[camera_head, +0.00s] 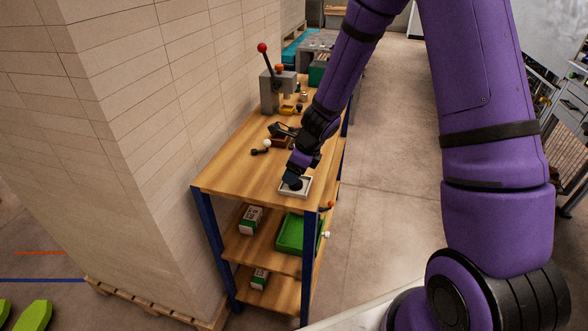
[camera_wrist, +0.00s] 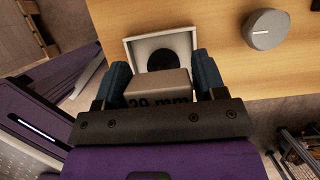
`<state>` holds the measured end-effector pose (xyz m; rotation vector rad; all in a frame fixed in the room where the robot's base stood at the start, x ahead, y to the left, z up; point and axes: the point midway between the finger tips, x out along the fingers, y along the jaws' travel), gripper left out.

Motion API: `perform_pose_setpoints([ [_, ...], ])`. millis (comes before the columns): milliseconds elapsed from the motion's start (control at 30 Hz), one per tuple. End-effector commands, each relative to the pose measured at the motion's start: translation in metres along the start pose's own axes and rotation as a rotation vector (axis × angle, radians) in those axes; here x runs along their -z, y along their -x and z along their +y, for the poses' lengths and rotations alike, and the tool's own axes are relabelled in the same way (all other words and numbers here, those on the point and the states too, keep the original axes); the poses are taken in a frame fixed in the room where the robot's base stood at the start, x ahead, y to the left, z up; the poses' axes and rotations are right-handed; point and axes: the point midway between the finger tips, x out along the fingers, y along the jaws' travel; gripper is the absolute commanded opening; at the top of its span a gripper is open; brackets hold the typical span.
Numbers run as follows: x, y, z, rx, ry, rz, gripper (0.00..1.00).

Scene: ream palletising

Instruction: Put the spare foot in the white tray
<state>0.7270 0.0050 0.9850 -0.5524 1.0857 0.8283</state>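The white tray (camera_head: 307,190) sits near the front right edge of the wooden bench top. It also shows in the wrist view (camera_wrist: 133,48), directly beyond my fingers. My gripper (camera_head: 294,180) is low over the tray. In the wrist view my gripper (camera_wrist: 160,75) has its two blue-grey fingers against a light grey block (camera_wrist: 158,82) with dark "mm" lettering. A round black disc (camera_wrist: 153,61) shows within the tray outline, just past the block. I cannot tell whether disc and block are one piece, or which is the spare foot.
A grey disc (camera_wrist: 265,30) with a white line lies beside the tray. A lever press (camera_head: 270,91) with a red knob stands at the back of the bench (camera_head: 235,173). Small dark parts lie mid-bench. A green crate (camera_head: 291,234) is on the shelf below.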

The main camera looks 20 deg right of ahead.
Motion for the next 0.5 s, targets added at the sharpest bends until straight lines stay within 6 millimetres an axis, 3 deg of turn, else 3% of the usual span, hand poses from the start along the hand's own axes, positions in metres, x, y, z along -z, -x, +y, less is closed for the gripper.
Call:
perform_pose_setpoints([
  [67, -0.0002, 0.0002, 0.0001, 0.0, 0.001, 0.0, 0.81],
  [500, -0.0023, 0.0094, 0.0, 0.003, 0.003, -0.001, 0.81],
])
